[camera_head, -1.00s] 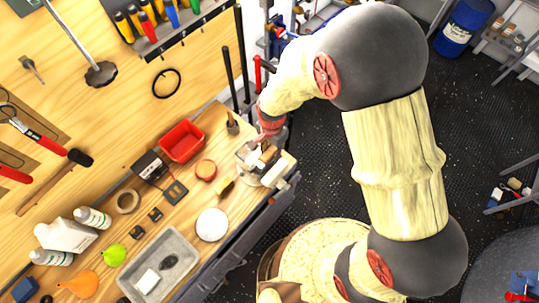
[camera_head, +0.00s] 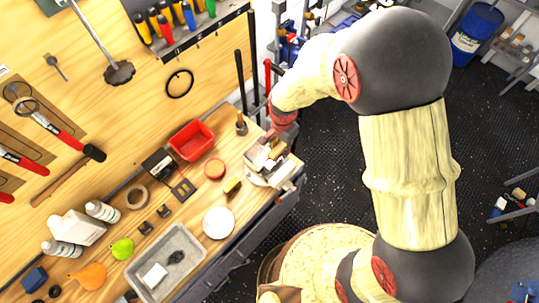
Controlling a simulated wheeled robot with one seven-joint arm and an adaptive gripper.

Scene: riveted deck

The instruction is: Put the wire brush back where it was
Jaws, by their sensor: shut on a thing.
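My gripper (camera_head: 270,138) is at the far right end of the wooden workbench, pointing down and small in view. It is shut on a tan, wood-coloured piece (camera_head: 276,151), which I take to be the wire brush. The fingers and most of the brush are hard to make out. The brush is just above or among pale grey and white items (camera_head: 258,161) at the bench corner. I cannot tell whether it touches them.
A wooden-handled tool (camera_head: 241,124) stands behind. A grey tray (camera_head: 166,262) lies nearer. Dark floor (camera_head: 330,190) is right of the bench.

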